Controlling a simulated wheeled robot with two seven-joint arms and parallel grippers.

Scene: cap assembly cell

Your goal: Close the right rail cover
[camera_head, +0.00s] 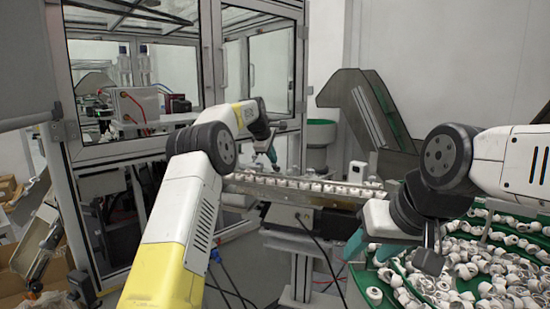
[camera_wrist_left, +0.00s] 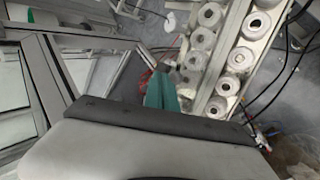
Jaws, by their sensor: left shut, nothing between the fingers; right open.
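The rail (camera_head: 300,187) runs across the middle of the head view and carries a row of white caps. It also shows in the left wrist view (camera_wrist_left: 212,75), with round caps along it. I cannot clearly make out the right rail cover or its state. My left gripper (camera_head: 268,158) is at the far side of the rail, near its left half. Its teal fingers (camera_wrist_left: 162,92) are shut and empty, beside the rail's edge.
A green bowl (camera_head: 352,290) full of loose white caps lies at the lower right. A framed glass machine cabinet (camera_head: 135,150) stands at the left. A grey hopper conveyor (camera_head: 365,110) rises behind the rail. Cables hang below the rail.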

